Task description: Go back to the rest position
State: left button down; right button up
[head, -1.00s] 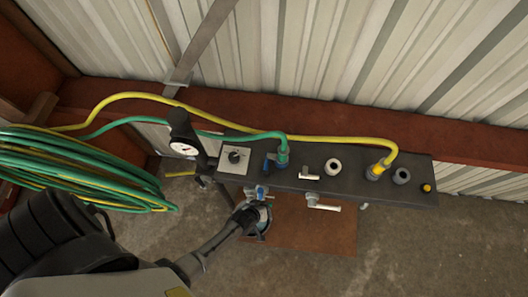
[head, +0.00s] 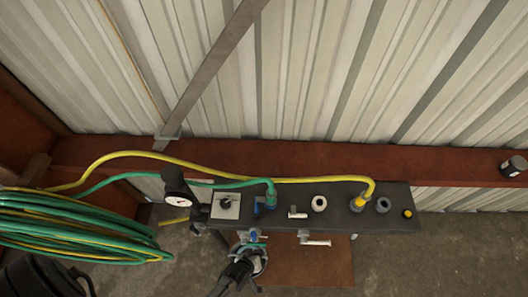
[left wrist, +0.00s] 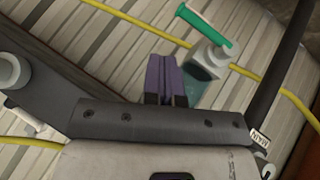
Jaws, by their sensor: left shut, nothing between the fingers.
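My left gripper (head: 248,258) is low in the head view, just in front of the lower edge of the dark valve panel (head: 335,222). Its fingers overlap a blue-handled valve (head: 253,237) there; I cannot tell whether they touch it. In the left wrist view the purplish fingers (left wrist: 166,80) are shut together with nothing between them. A green-handled fitting (left wrist: 205,30) shows just beyond them. My right gripper is not in view.
A green hose (head: 230,183) and a yellow hose (head: 330,180) run to the panel. A pressure gauge (head: 180,201) stands at its left end. Coiled hoses (head: 75,228) hang at the left. A small black can (head: 513,166) sits on the red beam at the right.

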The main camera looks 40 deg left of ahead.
pick_arm(q)
jog(key=shift+r, duration=0.1)
jog(key=s+a+r+m+g+p, duration=0.2)
jog(key=s+a+r+m+p, duration=0.1)
jog(key=r, duration=1)
jog(key=s+a+r+m+g+p, duration=0.1)
jog(key=s+a+r+m+p, duration=0.2)
jog(key=r, duration=1)
jog(key=s+a+r+m+g+p, duration=0.2)
jog(key=s+r+m+p, duration=0.15)
jog(key=r, duration=0.95)
notch_tip(320, 180, down, 38)
jog(key=b, duration=3.8)
jog(key=shift+w+d+f+m, duration=0.15)
jog(key=shift+w+d+m, duration=0.1)
jog(key=shift+m, duration=0.1)
